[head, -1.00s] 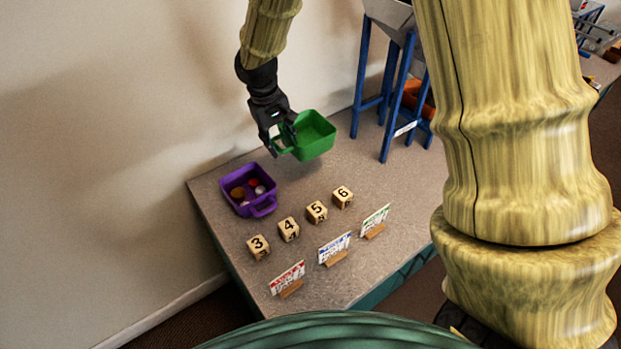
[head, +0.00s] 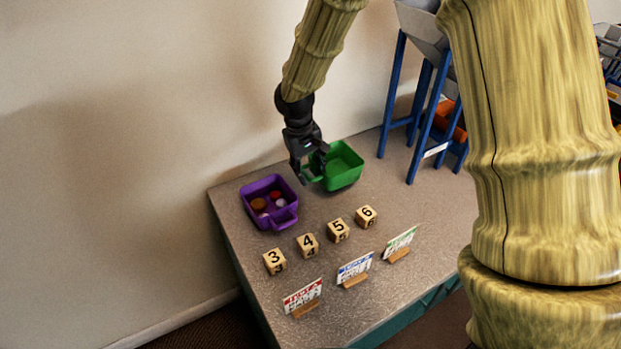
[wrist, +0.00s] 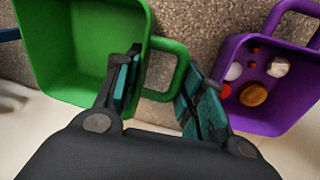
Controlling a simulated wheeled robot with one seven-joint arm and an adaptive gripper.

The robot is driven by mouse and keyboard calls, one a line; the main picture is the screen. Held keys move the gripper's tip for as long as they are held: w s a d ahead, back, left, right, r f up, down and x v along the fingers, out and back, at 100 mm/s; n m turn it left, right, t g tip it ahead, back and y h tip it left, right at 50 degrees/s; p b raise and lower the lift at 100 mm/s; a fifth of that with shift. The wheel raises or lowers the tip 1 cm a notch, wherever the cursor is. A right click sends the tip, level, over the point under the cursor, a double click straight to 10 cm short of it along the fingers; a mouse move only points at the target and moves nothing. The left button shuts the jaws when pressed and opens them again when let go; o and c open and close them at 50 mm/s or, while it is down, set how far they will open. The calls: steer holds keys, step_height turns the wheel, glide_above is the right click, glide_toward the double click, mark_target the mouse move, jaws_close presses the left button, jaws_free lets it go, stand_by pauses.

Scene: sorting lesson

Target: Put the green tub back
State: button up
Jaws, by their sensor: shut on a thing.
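The green tub (head: 345,167) is an empty open box with a loop handle on one side. It is upright near the back of the table, to the right of the purple tub. My gripper (head: 314,170) is at its left side, shut on its handle. In the wrist view the green tub (wrist: 75,45) fills the upper left, and its handle passes between my gripper's fingers (wrist: 160,85). I cannot tell for sure whether the tub's base touches the table.
A purple tub (head: 291,217) holding several small round things stands to the left. Number blocks (head: 307,245) and small sign cards (head: 354,269) line the front. A blue-legged stand (head: 428,120) with a grey hopper is at the right. Table (head: 330,207) between is clear.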

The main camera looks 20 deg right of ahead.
steer(key=shift+f, duration=1.65)
steer(key=shift+f, duration=0.15)
steer(key=o, duration=1)
steer(key=r, duration=0.4)
steer(key=a+r, duration=0.1)
steer(key=r, duration=0.3)
steer(key=a+r, duration=0.1)
steer(key=r, duration=0.3)
steer(key=shift+s+r, duration=0.1)
